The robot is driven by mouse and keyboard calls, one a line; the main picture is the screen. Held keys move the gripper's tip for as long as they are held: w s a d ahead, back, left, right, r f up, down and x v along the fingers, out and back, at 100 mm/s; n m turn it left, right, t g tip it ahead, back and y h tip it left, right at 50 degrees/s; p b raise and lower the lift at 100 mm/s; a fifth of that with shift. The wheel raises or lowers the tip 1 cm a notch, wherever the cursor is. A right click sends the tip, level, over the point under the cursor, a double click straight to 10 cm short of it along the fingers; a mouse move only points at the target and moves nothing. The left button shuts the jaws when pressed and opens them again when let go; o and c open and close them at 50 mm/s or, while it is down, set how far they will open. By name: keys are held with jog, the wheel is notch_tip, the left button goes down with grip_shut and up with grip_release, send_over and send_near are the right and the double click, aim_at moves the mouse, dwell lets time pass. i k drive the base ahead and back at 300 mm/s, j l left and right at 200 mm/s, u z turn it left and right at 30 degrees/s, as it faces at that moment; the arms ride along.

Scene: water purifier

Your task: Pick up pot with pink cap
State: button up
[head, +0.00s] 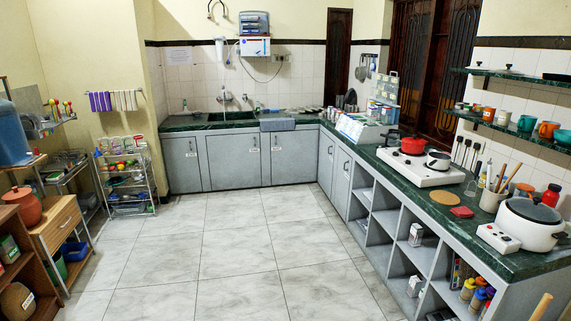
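I see no pot that clearly has a pink cap. A reddish clay pot (22,207) with a lid of much the same colour stands on the wooden cabinet at the left edge. A red pot (413,145) sits on the white stove (420,172) on the right counter, with a small pale pan (438,160) beside it. A white electric cooker (530,222) with a dark lid stands nearer on that counter. A brown rounded pot (16,300) is low at the bottom left, partly cut off. My gripper is not in view.
The tiled floor (235,250) in the middle is clear. Grey cabinets with a green counter (470,212) run along the back and right. A wire rack (127,180) and the wooden cabinet (62,222) stand at the left. Wall shelves (515,130) hold cups.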

aim_at(334, 111)
jog(key=i, duration=2.8)
jog(key=i+z, duration=0.1)
jog(key=i, duration=0.45)
jog(key=i+j+z, duration=0.1)
jog(key=i, duration=0.45)
jog(key=i+j+z, duration=0.1)
jog(key=i, duration=0.5)
jog(key=i+j+z, duration=0.1)
jog(key=i+j, duration=0.2)
jog(key=i, duration=0.2)
jog(key=i+j+z, duration=0.25)
jog(key=i, duration=0.2)
